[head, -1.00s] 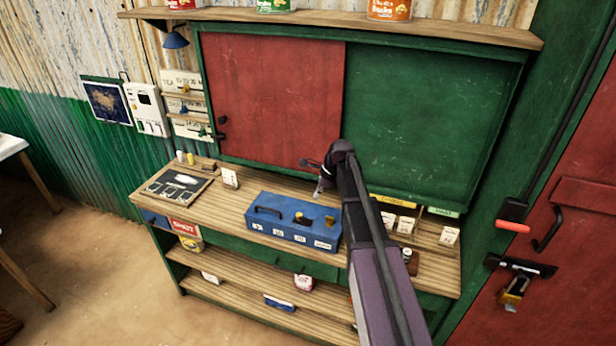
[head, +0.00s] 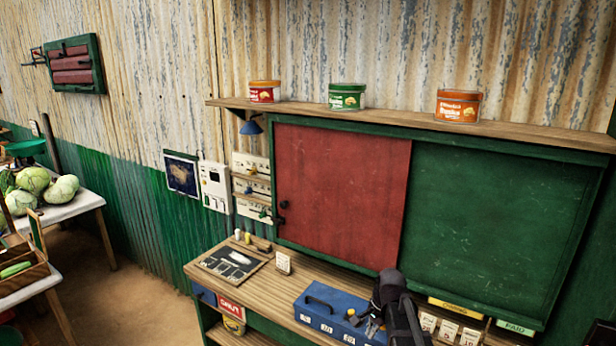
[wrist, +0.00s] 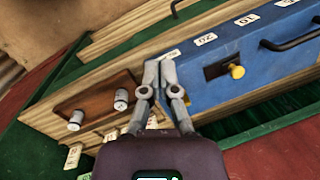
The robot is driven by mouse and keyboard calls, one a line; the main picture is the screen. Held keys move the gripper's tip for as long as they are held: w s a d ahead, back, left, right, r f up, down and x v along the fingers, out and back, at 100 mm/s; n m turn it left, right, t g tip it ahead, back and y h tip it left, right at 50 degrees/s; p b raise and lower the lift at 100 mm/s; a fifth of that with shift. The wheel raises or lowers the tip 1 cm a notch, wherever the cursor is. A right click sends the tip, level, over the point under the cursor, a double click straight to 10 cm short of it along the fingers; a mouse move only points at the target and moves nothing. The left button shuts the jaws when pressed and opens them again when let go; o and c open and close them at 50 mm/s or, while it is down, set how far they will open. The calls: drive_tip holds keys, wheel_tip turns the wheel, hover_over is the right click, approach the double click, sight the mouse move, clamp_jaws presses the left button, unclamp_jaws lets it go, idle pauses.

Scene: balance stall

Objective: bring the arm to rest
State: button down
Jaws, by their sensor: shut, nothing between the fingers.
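My gripper (wrist: 160,72) is shut and empty in the wrist view, its two fingers together. It is over the bench beside the blue box (wrist: 225,62), which has number labels, a yellow knob and a dark handle. I cannot tell how far above the bench the fingertips are. In the head view my dark wrist (head: 392,300) shows at the bottom, in front of the right end of the blue box (head: 322,308). The fingers are not clear there.
A brown tray (wrist: 100,98) with two small pale cylinders lies left of the fingers. The bench (head: 235,280) carries a dark board (head: 232,261). A red sliding panel (head: 340,195) and green panel (head: 480,225) stand behind. Tins line the shelf (head: 400,123).

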drive_tip(key=s+f+n+h+b, duration=0.1)
drive_tip(key=s+f+n+h, duration=0.1)
drive_tip(key=s+n, duration=0.8)
drive_tip(key=shift+s+a+n+g, duration=0.3)
drive_tip(key=shift+s, duration=0.95)
drive_tip(key=shift+d, duration=0.1)
